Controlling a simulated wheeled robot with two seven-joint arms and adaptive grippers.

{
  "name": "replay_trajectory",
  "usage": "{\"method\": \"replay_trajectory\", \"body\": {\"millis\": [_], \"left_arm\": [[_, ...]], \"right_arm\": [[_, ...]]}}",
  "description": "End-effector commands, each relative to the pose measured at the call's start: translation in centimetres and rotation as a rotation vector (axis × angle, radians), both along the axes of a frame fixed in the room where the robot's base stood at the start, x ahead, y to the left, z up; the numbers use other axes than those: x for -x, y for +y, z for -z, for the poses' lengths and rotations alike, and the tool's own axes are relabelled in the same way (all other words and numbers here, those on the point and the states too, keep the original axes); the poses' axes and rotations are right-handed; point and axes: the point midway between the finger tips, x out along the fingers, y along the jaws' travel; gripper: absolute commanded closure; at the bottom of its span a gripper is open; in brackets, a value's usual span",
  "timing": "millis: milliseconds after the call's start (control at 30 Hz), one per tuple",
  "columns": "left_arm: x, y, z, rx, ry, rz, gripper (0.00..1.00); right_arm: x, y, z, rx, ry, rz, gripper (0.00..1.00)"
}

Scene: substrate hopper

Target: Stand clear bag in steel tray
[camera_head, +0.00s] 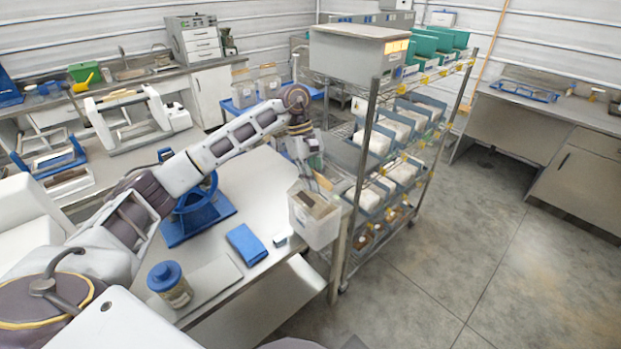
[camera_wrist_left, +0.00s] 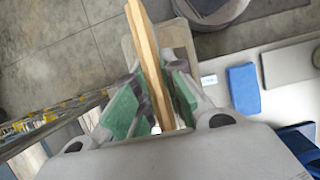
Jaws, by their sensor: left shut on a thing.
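My left gripper (camera_head: 312,178) is shut on the top of a clear bag (camera_head: 314,219), a boxy translucent thing with brown showing at its top. The bag hangs roughly upright at the right end of the worktable. In the left wrist view the green finger pads of the left gripper (camera_wrist_left: 157,98) pinch a thin tan strip (camera_wrist_left: 147,45) of it, with translucent walls around. A flat grey piece (camera_head: 207,286) lies on the table's near part; I cannot tell if it is the steel tray. My right gripper is not in view.
The worktable (camera_head: 262,178) carries a blue block (camera_head: 246,244), a blue-lidded jar (camera_head: 170,284) and a blue stand (camera_head: 200,215). A wire rack (camera_head: 352,235) with bins stands close to the right of the bag. Open floor (camera_head: 470,270) lies farther right.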

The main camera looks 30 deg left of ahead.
Motion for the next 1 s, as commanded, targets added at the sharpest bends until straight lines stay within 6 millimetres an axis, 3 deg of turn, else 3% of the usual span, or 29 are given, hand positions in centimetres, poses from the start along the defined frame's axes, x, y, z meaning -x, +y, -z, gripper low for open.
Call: {"method": "replay_trajectory", "body": {"millis": [1000], "left_arm": [[-0.6,-3.9,2.1,0.008,0.001,0.733,1.00]], "right_arm": [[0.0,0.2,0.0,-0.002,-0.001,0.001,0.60]]}}
